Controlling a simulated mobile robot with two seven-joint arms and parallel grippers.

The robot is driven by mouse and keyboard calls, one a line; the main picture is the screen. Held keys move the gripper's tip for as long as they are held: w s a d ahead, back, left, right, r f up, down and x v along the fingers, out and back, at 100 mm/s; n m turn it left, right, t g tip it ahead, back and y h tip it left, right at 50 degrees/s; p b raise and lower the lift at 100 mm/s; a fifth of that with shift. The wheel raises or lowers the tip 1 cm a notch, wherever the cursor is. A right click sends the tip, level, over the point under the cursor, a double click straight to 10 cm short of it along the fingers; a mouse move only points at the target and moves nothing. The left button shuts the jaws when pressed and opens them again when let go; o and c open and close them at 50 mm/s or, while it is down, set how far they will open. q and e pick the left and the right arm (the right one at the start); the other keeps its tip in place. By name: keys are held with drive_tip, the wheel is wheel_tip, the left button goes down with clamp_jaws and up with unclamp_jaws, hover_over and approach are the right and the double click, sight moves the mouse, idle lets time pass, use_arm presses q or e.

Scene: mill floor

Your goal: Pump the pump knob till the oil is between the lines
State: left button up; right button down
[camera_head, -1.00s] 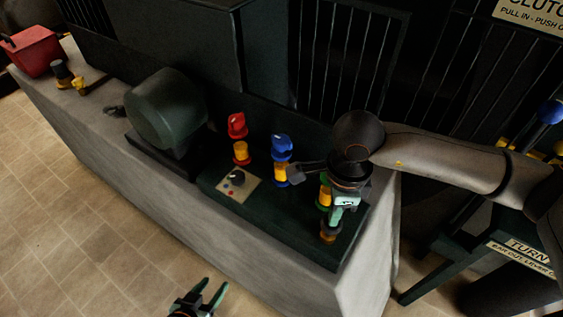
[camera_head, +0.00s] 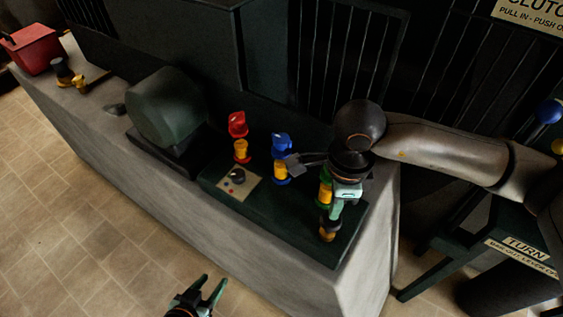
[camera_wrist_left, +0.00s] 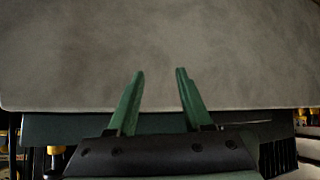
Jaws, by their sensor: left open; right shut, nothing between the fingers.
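A dark green base (camera_head: 290,222) on the stone ledge carries three oilers with amber bodies: a red-topped one (camera_head: 238,125), a blue-topped one (camera_head: 281,142) and a green one (camera_head: 325,192) partly hidden by my right arm. A small amber piece with a dark top (camera_head: 328,237), perhaps the pump knob, stands at the base's front right corner. My right gripper (camera_head: 333,215) is shut and empty, pointing down right at this piece; contact is unclear. The oil level and lines are too small to read. My left gripper (camera_head: 212,290) is open and empty over the floor; it also shows in the left wrist view (camera_wrist_left: 157,75).
A panel with a dark dial (camera_head: 238,177) lies left on the base. A rounded green housing (camera_head: 166,108) stands further left, then brass fittings (camera_head: 78,82) and a red bin (camera_head: 30,50). A barred guard (camera_head: 345,60) rises behind. The tiled floor (camera_head: 100,230) in front is clear.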

use_arm(q)
drive_tip(key=shift+a, duration=0.1)
use_arm(e)
drive_tip(key=shift+f, duration=0.2)
drive_tip(key=shift+f+b, duration=0.5)
drive_tip(key=shift+b, duration=0.3)
drive_tip(key=shift+f+b, duration=0.35)
drive_tip(key=shift+b, duration=0.05)
drive_tip(key=shift+f+b, duration=0.35)
drive_tip(key=shift+b, duration=0.05)
drive_tip(key=shift+f+b, duration=0.65)
drive_tip(key=shift+b, duration=0.1)
drive_tip(key=shift+r+p, duration=1)
drive_tip(key=shift+r, duration=1.1)
use_arm(q)
drive_tip(key=shift+w+d+f+h, duration=0.3)
drive_tip(key=shift+w+d+f, duration=0.05)
drive_tip(key=shift+d+f, duration=0.45)
